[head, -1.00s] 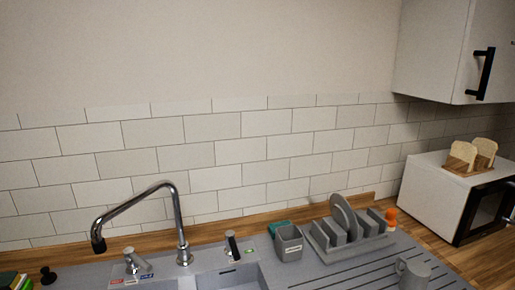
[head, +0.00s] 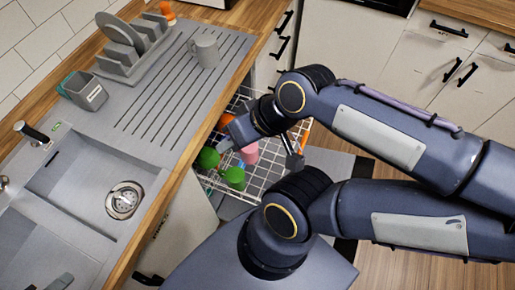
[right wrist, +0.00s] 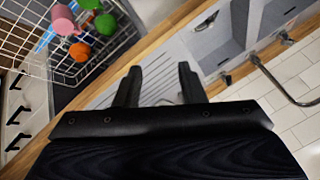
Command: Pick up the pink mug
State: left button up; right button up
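The pink mug (head: 249,153) sits in a pulled-out wire rack (head: 268,166) below the counter, partly hidden by my right arm. In the right wrist view the pink mug (right wrist: 64,19) shows in the rack at the upper left, off to one side of the fingers. My right gripper (head: 262,148) is above the rack in the head view. In the right wrist view its two fingers (right wrist: 160,86) are spread with nothing between them. My left gripper is in neither current view.
Green items (head: 208,158) and orange items (head: 226,121) share the rack with the pink mug. The counter edge runs beside the rack. A grey mug (head: 204,51) stands on the drainboard, near a plate rack (head: 133,62) and the sink (head: 92,178).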

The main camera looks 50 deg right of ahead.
aim_at(249, 153)
jog(key=z, duration=1.45)
jog(key=l+u, duration=0.15)
jog(key=u, duration=0.25)
jog(key=k+l+u, duration=0.1)
jog(key=u, duration=0.3)
jog(key=l+u, duration=0.1)
jog(key=u, duration=0.35)
jog(key=k+u, duration=0.15)
jog(key=u, duration=0.25)
